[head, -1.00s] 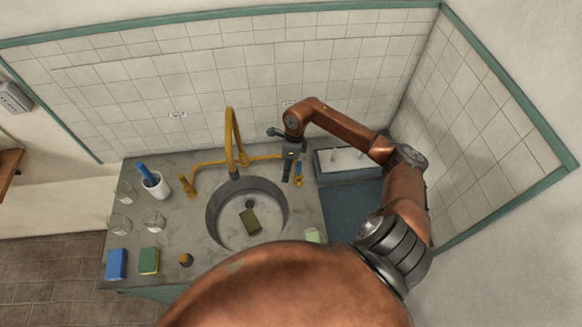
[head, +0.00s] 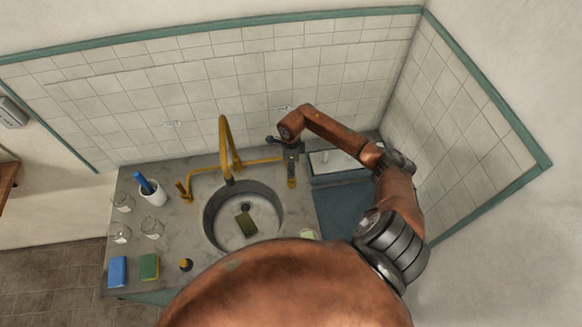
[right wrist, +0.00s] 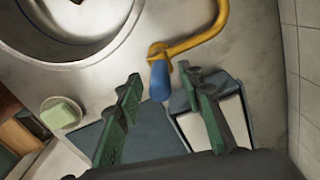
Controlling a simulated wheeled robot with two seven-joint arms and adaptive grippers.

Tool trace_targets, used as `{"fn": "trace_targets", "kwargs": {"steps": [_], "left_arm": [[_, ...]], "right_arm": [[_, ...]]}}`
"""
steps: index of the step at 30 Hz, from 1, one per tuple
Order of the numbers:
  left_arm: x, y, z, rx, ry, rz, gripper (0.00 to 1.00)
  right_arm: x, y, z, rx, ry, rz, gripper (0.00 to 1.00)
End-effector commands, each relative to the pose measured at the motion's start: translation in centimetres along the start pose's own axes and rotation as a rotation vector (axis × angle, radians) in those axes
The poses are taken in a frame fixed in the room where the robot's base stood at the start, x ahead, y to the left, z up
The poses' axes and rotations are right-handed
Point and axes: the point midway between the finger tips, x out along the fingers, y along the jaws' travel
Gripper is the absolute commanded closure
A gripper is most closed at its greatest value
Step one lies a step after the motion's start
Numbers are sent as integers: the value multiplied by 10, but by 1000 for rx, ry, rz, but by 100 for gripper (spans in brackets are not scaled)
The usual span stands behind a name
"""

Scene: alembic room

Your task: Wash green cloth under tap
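The tap's handle, with a blue grip (right wrist: 159,80), stands right of the sink. My right gripper (head: 290,167) is at this handle. In the right wrist view my right gripper (right wrist: 160,75) is open, green fingers apart, with the blue grip seen between the fingertips. I cannot tell if they touch it. My left gripper is not in view.
Left of the sink are a white cup (head: 153,193) with a blue brush, several glass beakers (head: 152,228), a blue sponge (head: 117,271) and a green sponge (head: 149,266). A pale green soap (head: 307,234) lies right of the sink. A tiled wall (head: 190,100) stands behind.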

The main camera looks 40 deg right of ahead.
Motion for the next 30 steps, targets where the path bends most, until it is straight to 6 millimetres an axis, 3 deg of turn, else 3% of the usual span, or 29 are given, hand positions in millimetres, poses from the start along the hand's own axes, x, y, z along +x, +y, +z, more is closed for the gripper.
{"fn": "trace_targets", "kwargs": {"steps": [5, 21, 30], "left_arm": [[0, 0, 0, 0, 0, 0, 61], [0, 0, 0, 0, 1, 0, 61], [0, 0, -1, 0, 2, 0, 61]], "right_arm": [[0, 0, 0, 0, 0, 0, 65], [0, 0, 0, 0, 0, 0, 100], [0, 0, 0, 0, -1, 0, 100]]}}
